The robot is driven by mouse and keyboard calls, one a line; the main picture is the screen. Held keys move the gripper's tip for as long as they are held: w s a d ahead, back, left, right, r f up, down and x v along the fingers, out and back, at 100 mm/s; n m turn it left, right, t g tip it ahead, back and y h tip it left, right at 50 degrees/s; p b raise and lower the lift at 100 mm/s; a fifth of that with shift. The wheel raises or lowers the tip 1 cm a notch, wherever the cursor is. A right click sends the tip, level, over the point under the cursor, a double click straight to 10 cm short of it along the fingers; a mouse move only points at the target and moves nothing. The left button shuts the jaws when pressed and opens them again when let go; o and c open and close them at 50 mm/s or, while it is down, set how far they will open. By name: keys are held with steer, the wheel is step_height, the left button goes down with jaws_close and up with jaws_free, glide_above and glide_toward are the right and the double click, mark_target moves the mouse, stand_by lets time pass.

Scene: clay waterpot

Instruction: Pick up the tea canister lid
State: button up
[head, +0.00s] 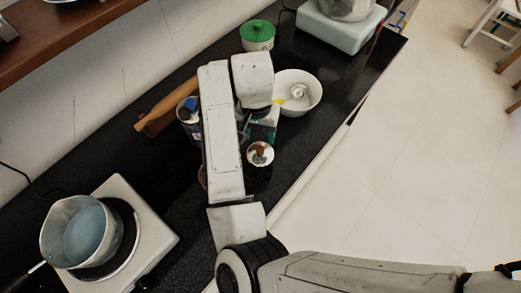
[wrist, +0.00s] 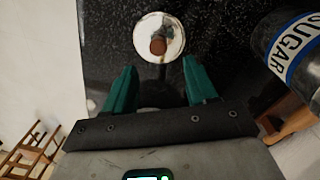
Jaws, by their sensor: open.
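A round, shiny pale lid with a brown knob (wrist: 158,44) shows at the top middle of the wrist view. It also shows in the head view as a small disc (head: 260,154) just below my gripper in the picture. Whether it sits on a canister is not clear. My gripper (wrist: 159,67) is open, with its two green fingers apart and nothing between them. The lid lies just beyond the fingertips, roughly centred between them. In the head view my gripper (head: 262,131) is partly hidden by my arm.
A jar labelled SUGAR (wrist: 292,45) stands right of the fingers in the wrist view. In the head view, a white bowl (head: 302,92) and a green-lidded pot (head: 257,36) stand behind my gripper. A saucepan (head: 80,232) sits on a hotplate at lower left.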

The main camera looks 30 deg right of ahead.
mark_target(260, 148)
steer(key=shift+s+a+f+p, duration=0.1)
steer(key=shift+s+f+p, duration=0.05)
steer(key=shift+f, duration=0.8)
steer(key=shift+s+f+p, duration=0.1)
steer(key=shift+f+p, duration=0.1)
steer(key=shift+f, duration=0.7)
steer(key=shift+s+a+f+p, duration=0.1)
steer(key=shift+s+f+p, duration=0.05)
steer(key=shift+f, duration=0.8)
steer(key=shift+c, duration=0.5)
jaws_close()
